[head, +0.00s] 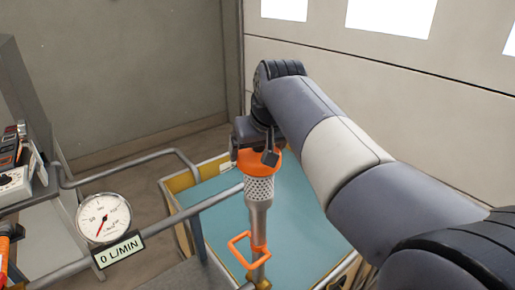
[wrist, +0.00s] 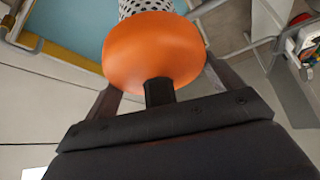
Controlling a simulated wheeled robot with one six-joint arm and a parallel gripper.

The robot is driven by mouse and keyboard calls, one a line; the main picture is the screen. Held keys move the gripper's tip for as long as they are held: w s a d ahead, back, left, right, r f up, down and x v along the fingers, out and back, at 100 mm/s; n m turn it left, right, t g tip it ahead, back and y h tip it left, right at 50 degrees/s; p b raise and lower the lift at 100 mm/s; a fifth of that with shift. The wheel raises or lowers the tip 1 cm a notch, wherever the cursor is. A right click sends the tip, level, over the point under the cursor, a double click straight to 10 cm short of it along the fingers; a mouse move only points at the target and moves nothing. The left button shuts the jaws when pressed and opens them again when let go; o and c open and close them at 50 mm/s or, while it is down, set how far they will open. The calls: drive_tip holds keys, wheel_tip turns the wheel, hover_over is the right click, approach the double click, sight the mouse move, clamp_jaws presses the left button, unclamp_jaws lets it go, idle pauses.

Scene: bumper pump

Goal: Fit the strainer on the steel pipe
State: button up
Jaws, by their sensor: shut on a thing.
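The strainer has an orange cap and a perforated pale metal body (head: 259,188). My gripper (head: 257,156) points down and is shut on the strainer at its orange cap. In the wrist view the round orange cap (wrist: 153,48) sits between my gripper's fingers (wrist: 163,82), with the perforated body beyond it. In the head view the plain steel pipe (head: 259,226) stands directly below the perforated body, in line with it. I cannot tell whether the strainer is seated on it or only meets it in the picture. An orange loop handle (head: 240,249) is at the pipe's lower part.
A yellow-edged tank with a teal surface (head: 305,225) lies behind and below. Grey rails (head: 215,198) run to its left, near the strainer. A round gauge (head: 104,217) above a "0 L/MIN" sign (head: 122,250) stands at left. A panelled wall (head: 420,125) closes the right.

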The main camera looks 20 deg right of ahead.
drive_tip(key=shift+f, duration=0.15)
drive_tip(key=o, duration=1.3)
drive_tip(key=shift+c, duration=0.2)
drive_tip(key=shift+r+p, duration=1.8)
drive_tip(key=shift+r, duration=2.3)
drive_tip(key=shift+f+b, duration=0.4)
drive_tip(key=shift+f, duration=1.75)
